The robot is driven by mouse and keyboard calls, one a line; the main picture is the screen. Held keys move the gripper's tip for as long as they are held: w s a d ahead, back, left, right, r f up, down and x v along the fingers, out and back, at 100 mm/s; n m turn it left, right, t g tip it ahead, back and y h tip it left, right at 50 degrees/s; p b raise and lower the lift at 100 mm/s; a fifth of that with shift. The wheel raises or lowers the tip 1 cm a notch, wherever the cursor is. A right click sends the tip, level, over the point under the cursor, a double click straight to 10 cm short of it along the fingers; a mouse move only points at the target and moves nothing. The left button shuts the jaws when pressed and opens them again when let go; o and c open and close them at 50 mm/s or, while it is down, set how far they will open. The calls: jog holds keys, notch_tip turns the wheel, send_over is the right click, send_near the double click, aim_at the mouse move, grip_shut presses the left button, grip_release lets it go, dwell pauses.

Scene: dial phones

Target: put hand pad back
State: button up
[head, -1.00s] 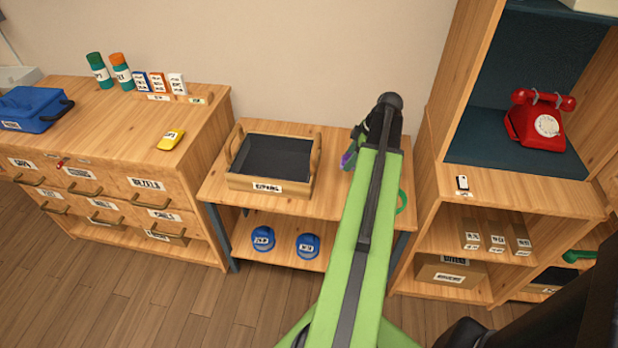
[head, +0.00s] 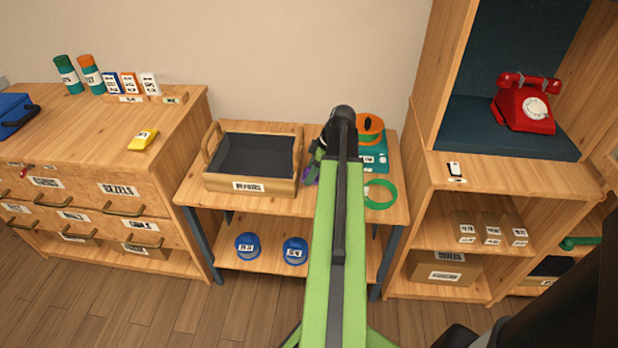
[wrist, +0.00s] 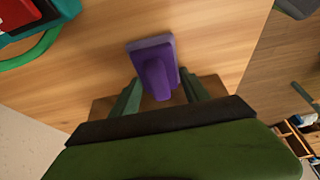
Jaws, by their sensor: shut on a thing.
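The hand pad appears to be the purple block with a raised grip (wrist: 156,75) in the wrist view. My gripper (wrist: 161,92) is shut on its grip, with one green finger on each side. In the head view only a bit of purple (head: 309,176) shows beside my arm, just right of the wooden tray (head: 250,186). My arm hides most of my gripper there. The pad is over the small bench top (head: 330,208); I cannot tell whether it touches the wood.
The tray has a dark inside and a front label. Right of my arm are a teal item (head: 375,158), an orange ring (head: 371,122) and a green ring (head: 381,203). A tall shelf (head: 425,130) with a red phone (head: 526,108) stands at right. Blue round items (head: 247,246) sit below.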

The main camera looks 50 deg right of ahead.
jog(key=shift+f, duration=0.15)
jog(key=o, duration=1.5)
jog(key=shift+c, duration=0.2)
jog(key=shift+r, duration=0.35)
jog(key=p+v, duration=1.1)
jog(key=shift+r, duration=0.35)
